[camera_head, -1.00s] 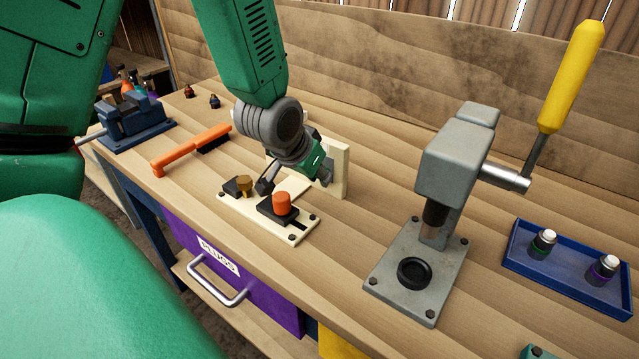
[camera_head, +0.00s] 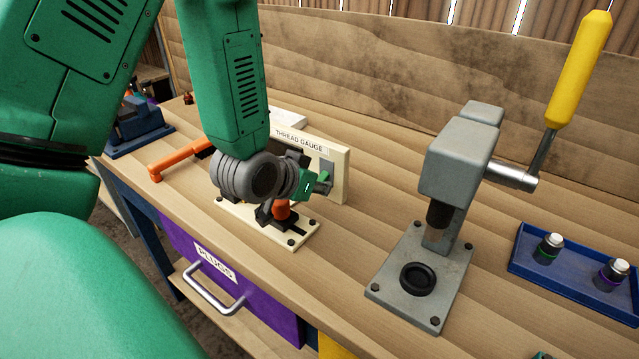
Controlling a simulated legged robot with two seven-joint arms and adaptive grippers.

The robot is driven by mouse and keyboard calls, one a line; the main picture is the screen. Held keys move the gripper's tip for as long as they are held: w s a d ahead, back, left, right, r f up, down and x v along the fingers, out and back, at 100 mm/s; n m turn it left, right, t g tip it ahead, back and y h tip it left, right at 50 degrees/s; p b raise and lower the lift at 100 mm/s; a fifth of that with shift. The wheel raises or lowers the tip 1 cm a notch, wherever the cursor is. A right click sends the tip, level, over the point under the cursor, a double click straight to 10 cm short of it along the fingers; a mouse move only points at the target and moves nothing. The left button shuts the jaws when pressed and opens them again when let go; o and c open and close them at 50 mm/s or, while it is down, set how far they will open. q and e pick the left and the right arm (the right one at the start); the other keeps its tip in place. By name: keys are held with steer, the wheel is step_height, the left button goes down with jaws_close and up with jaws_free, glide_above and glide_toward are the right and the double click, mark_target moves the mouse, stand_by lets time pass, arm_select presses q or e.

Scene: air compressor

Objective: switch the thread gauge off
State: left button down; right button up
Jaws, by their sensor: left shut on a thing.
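The thread gauge is a cream base plate (camera_head: 300,234) with an upright board (camera_head: 338,172) behind it, labelled "THREAD GAUGE". An orange knob (camera_head: 281,211) stands on a black slider on the plate, near its right end. My left gripper (camera_head: 279,204) comes down over the plate and is shut on the orange knob. Its wrist hides the plate's left part and some of the board. The exact finger contact is partly hidden. My right gripper is not in view.
A grey press (camera_head: 458,155) with a yellow-handled lever (camera_head: 577,70) stands to the right. A blue tray (camera_head: 565,275) holds two small plugs. An orange-handled brush (camera_head: 178,159) and a blue rack (camera_head: 140,130) lie left. A purple drawer (camera_head: 270,302) is below the bench edge.

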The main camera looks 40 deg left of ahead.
arm_select(q)
steer(key=c, duration=1.5)
jaws_free()
steer(key=shift+r, duration=0.1)
